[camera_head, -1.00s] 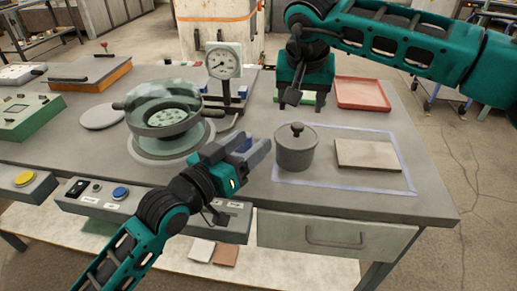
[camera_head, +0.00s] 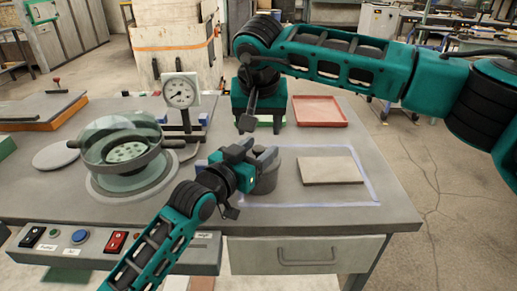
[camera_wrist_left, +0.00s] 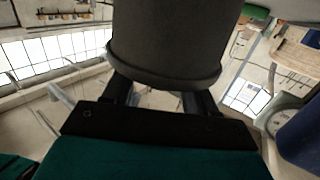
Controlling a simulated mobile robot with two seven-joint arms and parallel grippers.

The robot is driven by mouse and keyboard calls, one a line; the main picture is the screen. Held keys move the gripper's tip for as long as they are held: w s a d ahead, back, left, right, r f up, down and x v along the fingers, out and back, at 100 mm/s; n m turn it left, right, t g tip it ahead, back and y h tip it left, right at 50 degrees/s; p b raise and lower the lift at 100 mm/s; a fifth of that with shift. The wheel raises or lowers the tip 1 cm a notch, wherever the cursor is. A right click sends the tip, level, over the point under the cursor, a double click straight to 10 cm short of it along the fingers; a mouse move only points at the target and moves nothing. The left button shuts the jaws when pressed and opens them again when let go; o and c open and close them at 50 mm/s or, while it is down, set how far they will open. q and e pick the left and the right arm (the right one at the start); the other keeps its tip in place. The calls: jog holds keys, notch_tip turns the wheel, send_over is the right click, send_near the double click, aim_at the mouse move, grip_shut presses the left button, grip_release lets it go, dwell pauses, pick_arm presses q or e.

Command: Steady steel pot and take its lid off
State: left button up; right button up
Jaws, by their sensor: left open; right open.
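The steel pot (camera_head: 266,181) is a dark grey cylinder standing on the bench, at the left end of a marked rectangle. My left gripper (camera_head: 263,160) is open at its near left side and hides much of its top, so the lid's knob cannot be made out. In the left wrist view the pot's dark wall (camera_wrist_left: 168,45) fills the space just ahead of and between the open fingers (camera_wrist_left: 162,95); whether they touch it I cannot tell. My right gripper (camera_head: 247,123) is open, pointing down, above and behind the pot.
A flat board (camera_head: 331,170) lies right of the pot inside the marked rectangle. A red tray (camera_head: 319,111) is at the back right. A glass-covered pan (camera_head: 125,148) and a dial gauge (camera_head: 181,92) stand left. A button panel (camera_head: 150,246) runs along the front left edge.

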pick_arm(q)
jog(key=shift+w+d, duration=0.2)
jog(key=shift+w, duration=0.05)
jog(key=shift+c, duration=0.2)
grip_shut()
dwell(0.3)
jog(key=shift+o, duration=0.4)
grip_release()
pick_arm(e)
jog(key=shift+r+p, duration=0.8)
pick_arm(q)
jog(key=v, duration=1.3)
jog(key=shift+s+f, duration=0.1)
pick_arm(e)
jog(key=shift+s, duration=0.1)
